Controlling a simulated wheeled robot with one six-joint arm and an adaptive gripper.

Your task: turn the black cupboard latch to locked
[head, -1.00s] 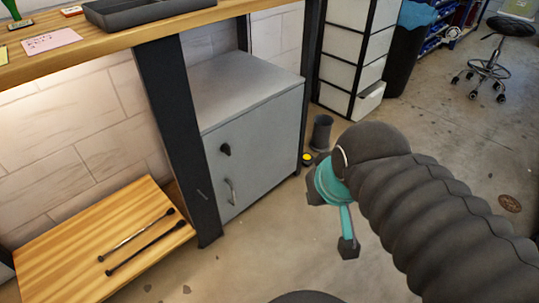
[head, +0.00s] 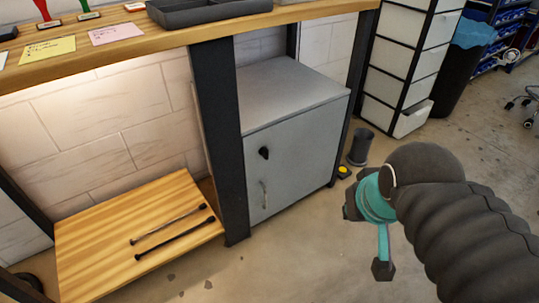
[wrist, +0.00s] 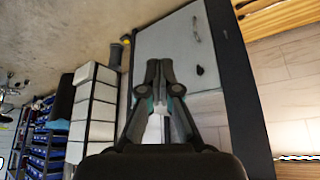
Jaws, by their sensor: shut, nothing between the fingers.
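The black latch (head: 264,153) is a small dark knob on the door of the grey cupboard (head: 300,135), above the door handle (head: 264,194). In the wrist view the picture is turned over, and the latch (wrist: 200,70) shows right of my fingers, with the handle (wrist: 196,30) above it. My gripper (wrist: 160,64) is shut and empty, apart from the latch. In the head view my gripper (head: 381,268) hangs low, to the right of the cupboard. I cannot tell the latch's exact turn at this size.
A dark bench leg (head: 218,140) stands just left of the cupboard door. A low wooden shelf (head: 90,235) holds two dark rods. A dark cylinder (head: 360,147) and a small yellow-topped thing (head: 344,171) are on the floor to the right. The floor in front is clear.

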